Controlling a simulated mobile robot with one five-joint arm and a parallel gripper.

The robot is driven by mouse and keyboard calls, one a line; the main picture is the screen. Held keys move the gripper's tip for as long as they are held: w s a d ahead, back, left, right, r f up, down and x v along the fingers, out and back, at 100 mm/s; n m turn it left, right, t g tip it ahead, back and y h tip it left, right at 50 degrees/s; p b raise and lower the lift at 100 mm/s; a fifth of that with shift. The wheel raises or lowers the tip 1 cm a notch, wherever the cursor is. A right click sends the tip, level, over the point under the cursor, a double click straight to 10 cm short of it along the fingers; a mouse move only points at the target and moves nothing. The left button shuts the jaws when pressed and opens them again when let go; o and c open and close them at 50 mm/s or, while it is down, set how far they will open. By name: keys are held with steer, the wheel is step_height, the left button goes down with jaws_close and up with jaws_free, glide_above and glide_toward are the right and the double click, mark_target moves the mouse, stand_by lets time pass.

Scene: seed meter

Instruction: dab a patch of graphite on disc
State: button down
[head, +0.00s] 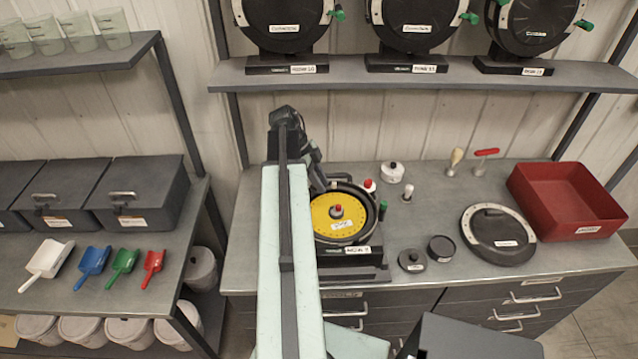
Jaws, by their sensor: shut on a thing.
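The yellow disc (325,222) lies flat in the round black housing of the meter on the bench, with a red-topped hub (337,210) at its centre. I cannot make out any graphite patch on it. My gripper (320,183) points down at the disc's upper left edge, partly hidden by my arm. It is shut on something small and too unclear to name. I cannot tell whether it touches the disc. A small round dark pot (441,249) stands open to the right of the meter. A dark lid with a knob (411,261) lies beside it.
A white knobbed jar (391,172) and small red-topped pieces (369,185) stand close behind the meter. A black round cover (497,232) and a red tray (567,200) fill the right. A shelf (420,78) with black meters overhangs the back. Coloured scoops (122,264) lie left.

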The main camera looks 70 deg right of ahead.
mark_target(347, 198)
steer(key=shift+f+b, duration=2.05)
steer(key=shift+f, duration=0.4)
steer(key=shift+s+f+b, duration=0.1)
steer(key=shift+f+b, duration=1)
steer(key=shift+r, duration=0.1)
steer(key=shift+s+d+r, duration=0.1)
steer(key=shift+s+d, duration=0.9)
steer(key=shift+s, duration=0.3)
steer(key=shift+s+d, duration=1)
steer(key=shift+s, duration=0.25)
steer(key=shift+s+d, duration=1.05)
steer(key=shift+s, duration=0.2)
steer(key=shift+w+a, duration=0.1)
steer(key=shift+w+a, duration=0.95)
steer(key=shift+w, duration=0.25)
steer(key=shift+w+a, duration=0.1)
